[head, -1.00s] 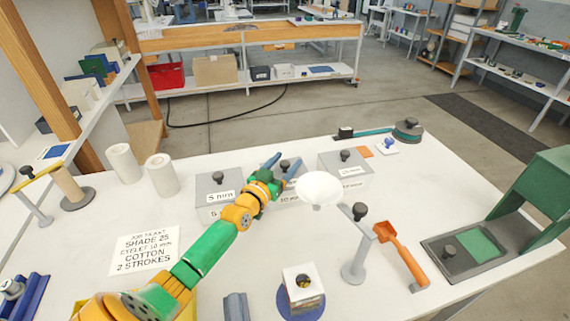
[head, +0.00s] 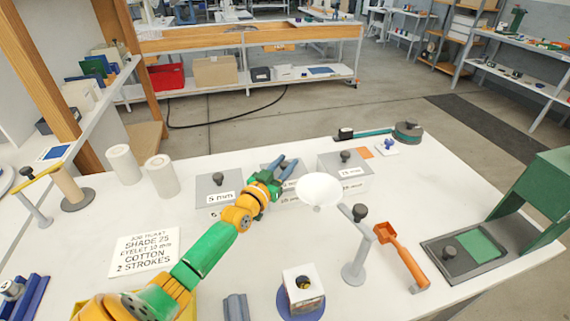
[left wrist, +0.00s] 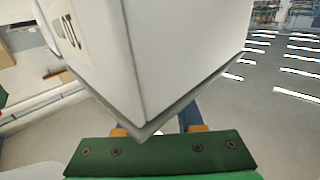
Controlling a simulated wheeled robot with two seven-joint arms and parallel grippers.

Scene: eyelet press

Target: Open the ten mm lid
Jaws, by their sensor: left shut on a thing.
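Three boxes with grey lids and black knobs stand in a row at the back of the table. The middle, ten mm box (head: 268,168) is largely covered by my left arm and gripper. My left gripper (head: 283,164) is shut at the middle of this box's lid, where the knob is hidden. Whether the lid is raised cannot be told. In the left wrist view a white box with a grey rim (left wrist: 165,108) fills the upper middle, close in front of the gripper; its label is cut off. My right gripper is not in view.
The 5 mm box (head: 215,186) stands left and the 15 mm box (head: 340,165) right, both close by. A white round piece (head: 318,189) sits just in front right. A stand (head: 354,262) and an orange scoop (head: 405,258) are further right. A job ticket (head: 145,250) lies left.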

